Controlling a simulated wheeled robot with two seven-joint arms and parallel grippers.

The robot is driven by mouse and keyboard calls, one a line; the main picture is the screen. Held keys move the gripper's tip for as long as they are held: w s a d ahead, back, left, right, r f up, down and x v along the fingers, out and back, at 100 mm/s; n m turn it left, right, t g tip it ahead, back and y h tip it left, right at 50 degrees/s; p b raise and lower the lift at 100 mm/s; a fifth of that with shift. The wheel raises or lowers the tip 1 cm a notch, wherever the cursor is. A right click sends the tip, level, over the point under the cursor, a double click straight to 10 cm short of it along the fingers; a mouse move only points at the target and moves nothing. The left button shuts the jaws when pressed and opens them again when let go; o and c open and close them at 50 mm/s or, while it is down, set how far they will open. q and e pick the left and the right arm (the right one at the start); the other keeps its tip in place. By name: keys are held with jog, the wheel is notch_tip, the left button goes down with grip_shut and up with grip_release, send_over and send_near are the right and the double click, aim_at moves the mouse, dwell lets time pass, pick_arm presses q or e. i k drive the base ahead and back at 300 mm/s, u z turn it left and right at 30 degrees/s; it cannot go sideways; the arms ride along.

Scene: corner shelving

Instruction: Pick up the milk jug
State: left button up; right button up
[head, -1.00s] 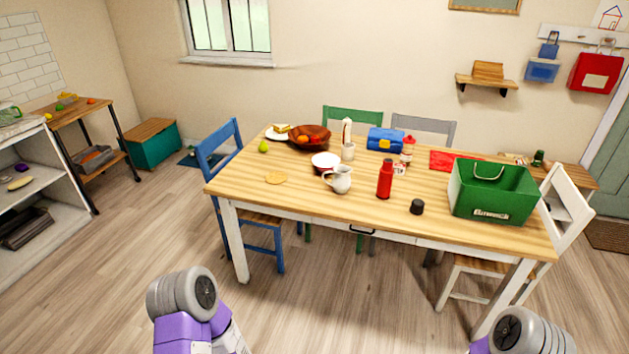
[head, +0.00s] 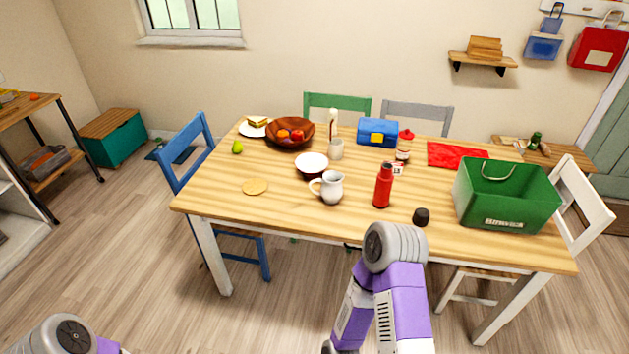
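The milk jug (head: 331,187) is a small white pitcher with its handle to the left. It stands upright near the front edge of the wooden table (head: 230,190), between a white bowl (head: 311,164) and a red bottle (head: 383,186). My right arm rises at the lower middle, its grey elbow in front of the table's front edge, apart from the jug. My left arm shows only at the lower left corner. Neither gripper's fingers can be made out in this view.
A black cap (head: 421,217) and a green box (head: 506,194) stand right of the bottle. A blue chair (head: 184,150) stands at the left.

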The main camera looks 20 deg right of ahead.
aim_at(332, 190)
jog(key=z, duration=0.5)
jog(key=i, duration=0.8)
jog(key=z, duration=0.8)
